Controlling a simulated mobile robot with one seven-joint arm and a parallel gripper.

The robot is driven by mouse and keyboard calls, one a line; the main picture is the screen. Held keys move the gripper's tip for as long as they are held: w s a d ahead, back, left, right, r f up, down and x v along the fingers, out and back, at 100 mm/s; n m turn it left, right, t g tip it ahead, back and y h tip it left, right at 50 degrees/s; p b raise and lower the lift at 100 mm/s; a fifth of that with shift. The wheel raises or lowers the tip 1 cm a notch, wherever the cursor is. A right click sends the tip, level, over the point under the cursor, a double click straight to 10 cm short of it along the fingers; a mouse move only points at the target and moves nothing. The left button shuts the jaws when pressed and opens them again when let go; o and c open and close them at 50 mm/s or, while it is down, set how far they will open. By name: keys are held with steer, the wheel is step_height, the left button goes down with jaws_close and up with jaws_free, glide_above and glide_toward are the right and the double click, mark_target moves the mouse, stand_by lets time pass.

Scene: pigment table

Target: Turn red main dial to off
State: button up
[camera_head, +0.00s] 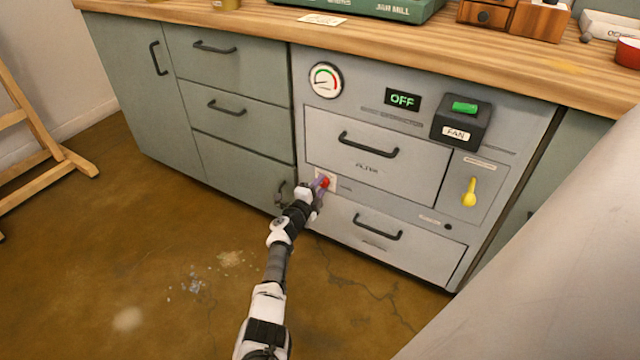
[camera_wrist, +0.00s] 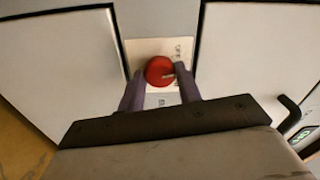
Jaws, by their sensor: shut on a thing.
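The red main dial (camera_head: 325,183) sits on a pale plate on the lower left of the grey machine front, below the filter drawer. In the wrist view the round red dial (camera_wrist: 159,70) lies between the two purple fingers, with a light pointer mark toward its right side. My gripper (camera_head: 319,186) is shut on the dial, one finger on each side. The display (camera_head: 402,99) above reads OFF in green.
A gauge (camera_head: 326,80), a fan box with a green switch (camera_head: 464,107) and a yellow lever (camera_head: 469,192) are on the same front. Drawer handles (camera_head: 368,145) (camera_head: 378,227) stick out above and below the dial.

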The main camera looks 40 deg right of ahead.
steer(key=n+p, duration=0.1)
steer(key=n, duration=0.5)
steer(key=shift+n+p, duration=0.4)
stand_by(0.4)
steer(key=o, duration=1)
steer(key=shift+a, duration=0.1)
steer(key=p+v, duration=0.7)
steer(key=v, duration=0.6)
steer(key=shift+s+a, duration=0.15)
steer(key=shift+a, duration=0.15)
